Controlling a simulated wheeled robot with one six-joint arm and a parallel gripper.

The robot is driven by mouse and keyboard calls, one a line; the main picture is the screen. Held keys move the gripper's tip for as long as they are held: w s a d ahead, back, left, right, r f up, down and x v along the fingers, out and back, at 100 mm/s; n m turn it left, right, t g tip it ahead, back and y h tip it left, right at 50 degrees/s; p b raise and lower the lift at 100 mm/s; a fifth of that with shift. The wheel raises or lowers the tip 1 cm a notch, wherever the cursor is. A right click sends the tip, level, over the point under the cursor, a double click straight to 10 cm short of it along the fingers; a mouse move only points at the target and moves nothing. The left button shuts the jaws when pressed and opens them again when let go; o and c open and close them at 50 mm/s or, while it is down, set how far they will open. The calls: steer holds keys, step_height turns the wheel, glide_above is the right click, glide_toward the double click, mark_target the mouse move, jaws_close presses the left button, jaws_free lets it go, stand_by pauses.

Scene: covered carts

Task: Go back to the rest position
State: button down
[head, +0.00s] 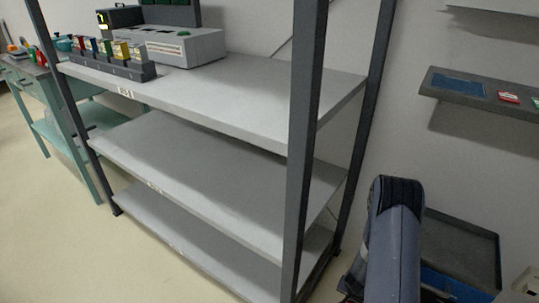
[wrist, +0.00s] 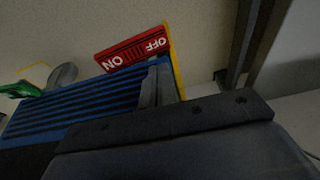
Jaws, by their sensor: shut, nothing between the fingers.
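My gripper (wrist: 157,75) shows in the wrist view, with two grey fingers close together beyond a dark plate. It is shut and holds nothing. In the head view my arm rises at the bottom right, in front of the wall and to the right of the rack; the fingers do not show there.
A grey rack (head: 235,184) with dark posts fills the middle; its lower shelves are bare. A row of coloured blocks in a dark holder (head: 110,66) and a grey device (head: 180,46) stand on top. A teal table (head: 62,137) is at left, a wall shelf (head: 455,89) at right.

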mark_target(351, 302)
step_height(351, 302, down, 4)
steer(key=b, duration=0.3)
step_height(351, 302, up, 9)
steer(key=p, duration=0.8)
